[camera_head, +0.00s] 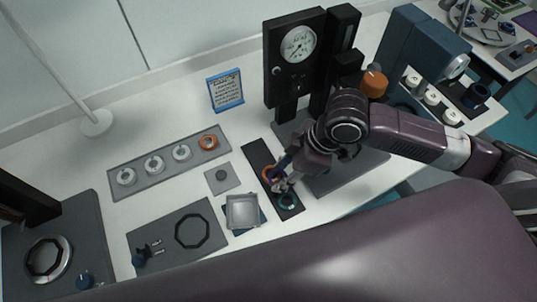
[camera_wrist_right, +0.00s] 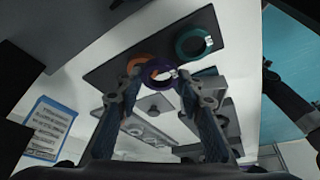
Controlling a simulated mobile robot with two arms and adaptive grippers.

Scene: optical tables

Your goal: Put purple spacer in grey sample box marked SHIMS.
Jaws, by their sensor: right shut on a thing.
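The purple spacer (camera_wrist_right: 148,77) is a ring between the fingertips of my right gripper (camera_wrist_right: 158,78) in the wrist view. The gripper is shut on it, over the dark strip (camera_head: 255,153). In the head view my right gripper (camera_head: 281,180) hides most of the spacer. Whether the spacer touches the strip is unclear. The grey sample box (camera_head: 242,211) is an open square tray to the left of the gripper and near it. Its inside looks empty, and no SHIMS mark is readable. My left gripper is not in view.
A teal ring (camera_head: 288,201) and an orange ring (camera_head: 268,172) lie on the strip on either side of the gripper. A gauge stand (camera_head: 290,75) rises behind. A grey plate with several rings (camera_head: 140,185) and a plate with a black octagon (camera_head: 165,222) lie left.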

